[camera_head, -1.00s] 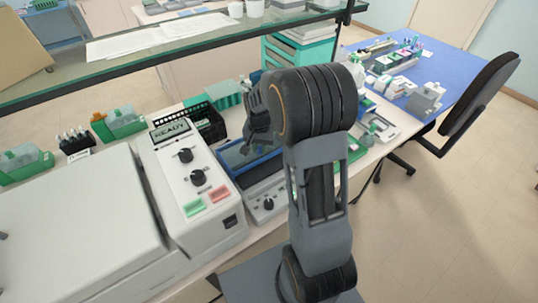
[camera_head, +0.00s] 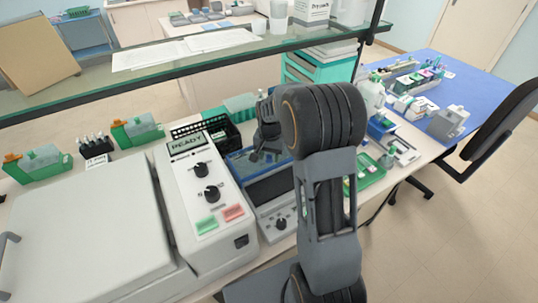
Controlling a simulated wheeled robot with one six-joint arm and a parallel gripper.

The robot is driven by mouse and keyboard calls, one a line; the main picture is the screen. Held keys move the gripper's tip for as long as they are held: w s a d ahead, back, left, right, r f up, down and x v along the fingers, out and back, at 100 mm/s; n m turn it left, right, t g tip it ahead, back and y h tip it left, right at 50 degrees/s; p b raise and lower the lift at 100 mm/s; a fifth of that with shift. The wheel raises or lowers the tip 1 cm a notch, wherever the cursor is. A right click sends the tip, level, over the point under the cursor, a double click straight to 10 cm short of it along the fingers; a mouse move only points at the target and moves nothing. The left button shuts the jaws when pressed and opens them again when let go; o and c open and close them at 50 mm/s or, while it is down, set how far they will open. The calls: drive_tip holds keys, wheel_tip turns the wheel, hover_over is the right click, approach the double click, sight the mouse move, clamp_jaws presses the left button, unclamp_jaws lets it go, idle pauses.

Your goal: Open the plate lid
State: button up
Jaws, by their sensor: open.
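A large white lid (camera_head: 85,225) lies shut on the white instrument at the lower left. Its grey handle (camera_head: 10,238) shows at the left picture edge. The instrument's control panel (camera_head: 205,195) has dark knobs, a green and a red button, and a display reading READY. My gripper (camera_head: 258,157) is open, right of this panel and over the blue-edged device, apart from the lid. My own arm partly hides the gripper, and its fingers are small and dark.
A blue-edged device (camera_head: 272,187) stands right of the panel. Green slide racks (camera_head: 38,164) and a black rack (camera_head: 92,148) stand behind the lid. A glass shelf (camera_head: 180,65) crosses above the bench. A green tray (camera_head: 371,171) lies right of my arm.

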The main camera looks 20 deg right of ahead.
wheel_tip(320, 180, up, 14)
drive_tip(key=b, duration=0.1)
idle(0.5)
drive_tip(key=shift+a+f, duration=0.15)
idle(0.5)
